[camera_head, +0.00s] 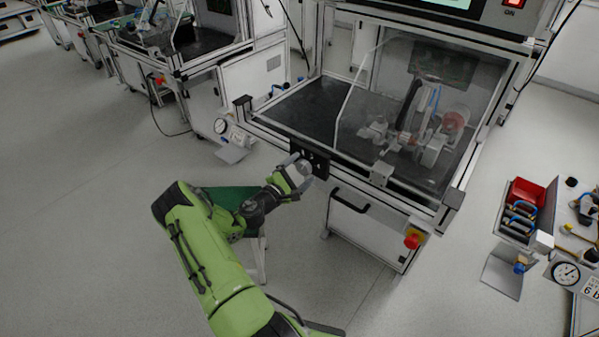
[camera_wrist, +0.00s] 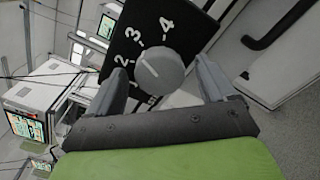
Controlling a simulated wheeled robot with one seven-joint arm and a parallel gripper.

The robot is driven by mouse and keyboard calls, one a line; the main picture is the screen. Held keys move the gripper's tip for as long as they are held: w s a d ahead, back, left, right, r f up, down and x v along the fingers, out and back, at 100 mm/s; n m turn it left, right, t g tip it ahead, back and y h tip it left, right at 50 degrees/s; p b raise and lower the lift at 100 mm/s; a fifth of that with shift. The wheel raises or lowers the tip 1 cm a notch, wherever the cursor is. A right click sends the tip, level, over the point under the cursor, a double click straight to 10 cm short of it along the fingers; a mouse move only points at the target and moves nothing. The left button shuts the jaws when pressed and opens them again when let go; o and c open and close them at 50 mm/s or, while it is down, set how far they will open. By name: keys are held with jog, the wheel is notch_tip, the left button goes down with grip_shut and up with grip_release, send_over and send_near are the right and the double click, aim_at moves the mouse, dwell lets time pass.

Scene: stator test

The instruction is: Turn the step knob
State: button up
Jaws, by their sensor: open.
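The step knob (camera_wrist: 160,72) is a round grey dial with a white pointer line, on a black panel (camera_wrist: 190,22) with white numbers 2, 3 and 4 visible. The pointer slants toward the upper left of the wrist picture, near the 3. My gripper (camera_wrist: 160,85) is open, with one grey finger on each side of the knob. I cannot tell whether either finger touches it. In the head view my gripper (camera_head: 297,170) is at the black panel (camera_head: 312,157) on the front of the test bench, and it partly covers the knob.
The test bench (camera_head: 300,112) has a clear enclosure with machinery at its right. A black handle (camera_head: 350,200) and a red button (camera_head: 413,240) are on its front. A red toolbox (camera_head: 522,208) lies at the right.

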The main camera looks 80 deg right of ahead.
jog(key=c, duration=1.1)
jog(key=shift+o, duration=0.2)
jog(key=shift+m, duration=0.3)
jog(key=m+b, duration=0.3)
jog(key=m, duration=0.1)
jog(key=shift+f+b, duration=0.15)
jog(key=shift+b, duration=0.15)
jog(key=shift+m+b, duration=1.65)
jog(key=shift+m, duration=0.75)
jog(key=o, duration=1.1)
jog(key=shift+c, duration=0.2)
